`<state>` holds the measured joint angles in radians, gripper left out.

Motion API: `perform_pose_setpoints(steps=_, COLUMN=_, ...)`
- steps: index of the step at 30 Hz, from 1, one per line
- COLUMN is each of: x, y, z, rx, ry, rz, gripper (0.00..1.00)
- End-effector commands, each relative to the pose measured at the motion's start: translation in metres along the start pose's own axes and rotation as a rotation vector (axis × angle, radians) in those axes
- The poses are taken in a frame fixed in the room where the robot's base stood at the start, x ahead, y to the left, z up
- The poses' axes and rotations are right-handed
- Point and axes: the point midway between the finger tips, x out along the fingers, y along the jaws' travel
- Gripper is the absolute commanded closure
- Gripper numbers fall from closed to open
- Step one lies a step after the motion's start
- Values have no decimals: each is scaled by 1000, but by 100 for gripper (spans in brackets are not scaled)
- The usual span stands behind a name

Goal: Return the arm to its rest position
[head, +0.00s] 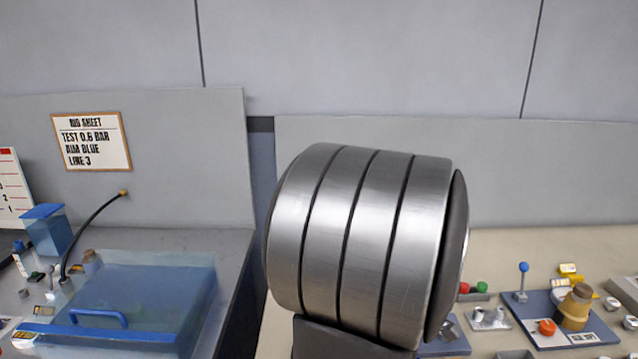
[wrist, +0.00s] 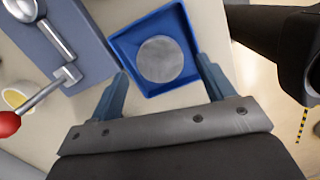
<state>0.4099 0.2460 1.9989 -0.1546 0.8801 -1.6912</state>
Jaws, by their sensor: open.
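My gripper (wrist: 160,88) shows in the wrist view with its two blue-grey fingers spread apart. It is open, with nothing held between the fingers. Beyond the fingertips is a blue square tray (wrist: 184,20) with a round grey metal disc (wrist: 160,60) lying in it. I cannot tell how far the fingertips are above the tray. In the head view a large ribbed metal joint of my arm fills the middle and hides part of the benches. My gripper does not show there.
In the wrist view a lever with a red knob (wrist: 8,124) and a blue-grey plate (wrist: 80,30) are at left. In the head view a translucent blue box (head: 140,290) stands left, a board with a blue-knobbed lever (head: 523,268) right. A dark gap separates the benches.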

Motion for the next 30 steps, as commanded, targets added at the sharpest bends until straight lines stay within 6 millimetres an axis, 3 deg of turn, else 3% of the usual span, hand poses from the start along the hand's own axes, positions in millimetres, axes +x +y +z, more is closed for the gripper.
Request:
perform_pose_setpoints(steps=3, x=23, y=-1, z=0, rx=0, ry=1, rz=-5, gripper=25)
perform_pose_setpoints(steps=5, x=27, y=0, z=0, rx=0, ry=1, rz=0, gripper=25)
perform_pose_setpoints(steps=12, x=-20, y=-2, z=8, rx=2, ry=0, rz=5, gripper=25)
perform_pose_setpoints(steps=30, x=-65, y=-70, z=78, rx=5, ry=-1, rz=2, gripper=25)
